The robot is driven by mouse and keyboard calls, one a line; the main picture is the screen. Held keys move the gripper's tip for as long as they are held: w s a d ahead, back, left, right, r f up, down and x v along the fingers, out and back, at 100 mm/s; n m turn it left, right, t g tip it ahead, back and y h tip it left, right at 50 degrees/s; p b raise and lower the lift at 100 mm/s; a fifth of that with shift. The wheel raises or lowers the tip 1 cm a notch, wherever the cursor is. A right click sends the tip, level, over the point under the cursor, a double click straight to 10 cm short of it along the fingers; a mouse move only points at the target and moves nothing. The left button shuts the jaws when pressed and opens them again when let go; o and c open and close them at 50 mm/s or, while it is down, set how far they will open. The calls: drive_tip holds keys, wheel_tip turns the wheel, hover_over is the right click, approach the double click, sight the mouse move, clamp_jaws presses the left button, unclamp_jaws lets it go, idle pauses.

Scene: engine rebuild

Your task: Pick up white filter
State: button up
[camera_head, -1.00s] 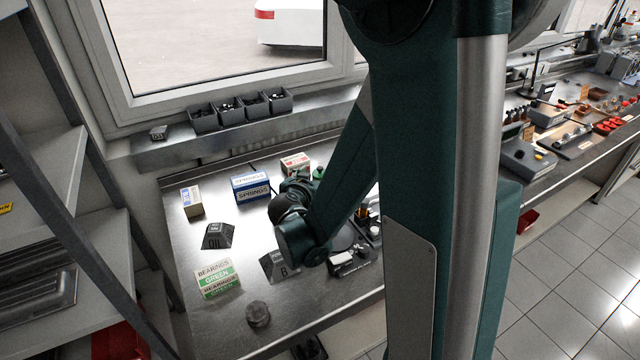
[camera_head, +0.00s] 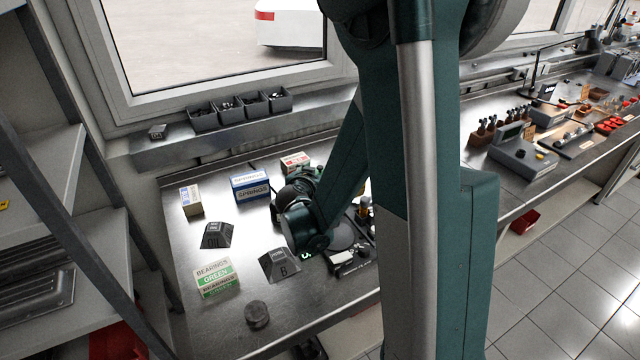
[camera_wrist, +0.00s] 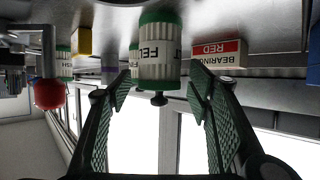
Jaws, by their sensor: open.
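In the wrist view, which looks upside down, a white filter (camera_wrist: 159,62) with green end bands and black lettering stands on the metal bench. A small dark stub shows at its free end. My gripper (camera_wrist: 160,92) is open, with one green ribbed finger on each side of the filter's line. The filter appears between and just beyond the fingertips; contact cannot be told. A second white and green cylinder (camera_wrist: 64,64) is farther off at left. In the head view my arm hides the fingers, and I cannot make out the filter clearly.
A red bearings box (camera_wrist: 219,54) sits close beside the filter in the wrist view. A red rounded object (camera_wrist: 48,94) and a yellow block (camera_wrist: 84,41) are at left. In the head view, the springs box (camera_head: 250,185) and green bearings box (camera_head: 216,278) stand on the bench.

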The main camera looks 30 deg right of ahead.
drive_tip(key=shift+w+d, duration=0.1)
drive_tip(key=shift+d, duration=0.05)
idle(0.4)
drive_tip(key=c, duration=1.1)
